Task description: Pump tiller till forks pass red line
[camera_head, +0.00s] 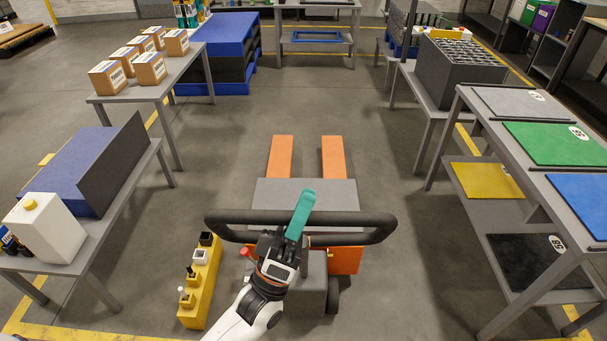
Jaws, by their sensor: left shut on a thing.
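The pallet jack stands in the middle of the floor, its two orange forks (334,158) pointing away from me. Its black looped tiller handle (362,219) lies across the near side, in front of the grey body (330,193). My left gripper (289,232) is at the middle of the handle bar and shut on it; the fingertips are partly hidden by a teal piece sticking up there. I cannot make out a red line, and the fork height is hard to judge from above. My right gripper is not in view.
A yellow block with small switches (202,285) stands left of the jack. Tables with boxes (151,68) and a white jug (45,228) line the left; a table with coloured panels (553,143) stands right. The floor beyond the forks is clear.

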